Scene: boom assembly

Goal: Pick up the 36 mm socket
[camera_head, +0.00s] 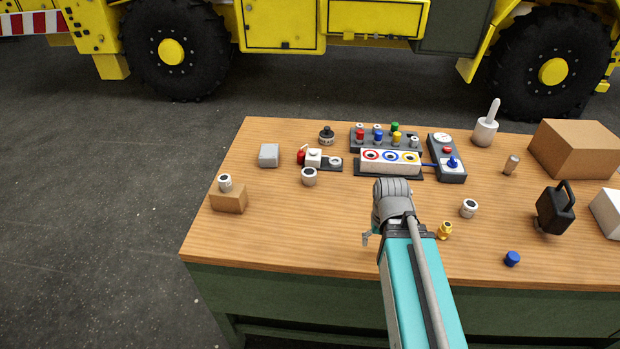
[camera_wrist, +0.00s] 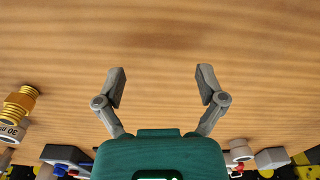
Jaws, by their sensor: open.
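Three white sockets with dark openings show in the head view: one (camera_head: 468,209) right of my arm, one (camera_head: 309,177) left of centre, and one (camera_head: 225,183) on a small wooden block. Their size marks are too small to read there. In the wrist view a socket (camera_wrist: 12,132) with partly legible printing lies at the lower left edge, beside a brass fitting (camera_wrist: 20,103); I cannot tell its size for certain. My gripper (camera_wrist: 161,74) is open and empty, with bare wood between and beyond its fingers. In the head view its finger (camera_head: 367,238) shows beside my arm, above the table.
The brass fitting (camera_head: 444,231) stands close right of my arm. A blue cap (camera_head: 512,259), black lantern-like item (camera_head: 555,211) and cardboard box (camera_head: 575,149) are farther right. A panel with coloured rings (camera_head: 390,162) stands behind. The table's front left is clear.

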